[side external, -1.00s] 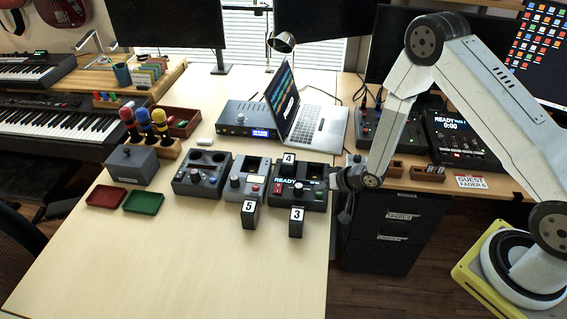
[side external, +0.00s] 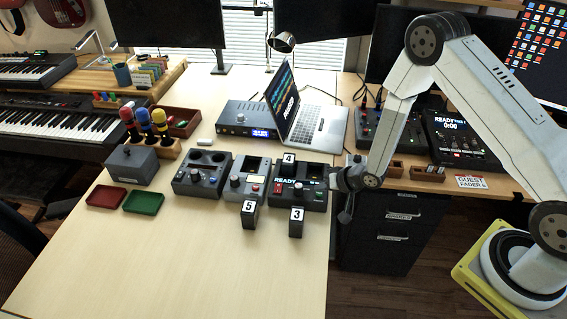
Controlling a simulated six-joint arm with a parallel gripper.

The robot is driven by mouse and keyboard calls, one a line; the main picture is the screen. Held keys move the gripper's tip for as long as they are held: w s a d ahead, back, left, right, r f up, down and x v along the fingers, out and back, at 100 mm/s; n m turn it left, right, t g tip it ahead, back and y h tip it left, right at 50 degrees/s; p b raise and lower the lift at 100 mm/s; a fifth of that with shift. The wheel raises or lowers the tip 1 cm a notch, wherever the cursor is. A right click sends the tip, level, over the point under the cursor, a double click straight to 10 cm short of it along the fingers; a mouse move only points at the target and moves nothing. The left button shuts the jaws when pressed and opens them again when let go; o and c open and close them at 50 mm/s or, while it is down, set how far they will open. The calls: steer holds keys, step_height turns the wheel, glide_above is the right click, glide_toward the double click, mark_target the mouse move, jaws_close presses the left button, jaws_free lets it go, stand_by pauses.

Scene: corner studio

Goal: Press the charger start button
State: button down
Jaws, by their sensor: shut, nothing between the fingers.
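A dark device with a lit READY display (side external: 287,181), which looks like the charger, sits at the right of a row of boxes on the light table. A block labelled 4 (side external: 289,158) stands at its back, and blocks labelled 3 (side external: 297,221) and 5 (side external: 249,214) stand in front of the row. Small controls show on the device's face, but I cannot tell which is the start button. My gripper (side external: 337,181) is shut and empty, just right of the device. Its fingertips are small and dark, so I cannot tell whether they touch the device.
Two more control boxes (side external: 202,174) stand left of the READY device. An open laptop (side external: 318,125) and a blue-lit unit (side external: 245,121) sit behind. Red (side external: 106,196) and green (side external: 143,202) trays lie at the left. The table's front is clear.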

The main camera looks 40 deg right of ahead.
mark_target(322, 195)
steer(key=shift+f, duration=0.5)
stand_by(0.8)
steer(key=shift+r, duration=0.65)
steer(key=shift+r, duration=2.85)
steer(key=s+r+n+g+h, duration=0.3)
steer(key=s+r+g, duration=0.3)
steer(key=s+r, duration=0.8)
steer(key=shift+s+d+r+n, duration=0.4)
steer(key=shift+s+n, duration=0.5)
steer(key=shift+s, duration=0.85)
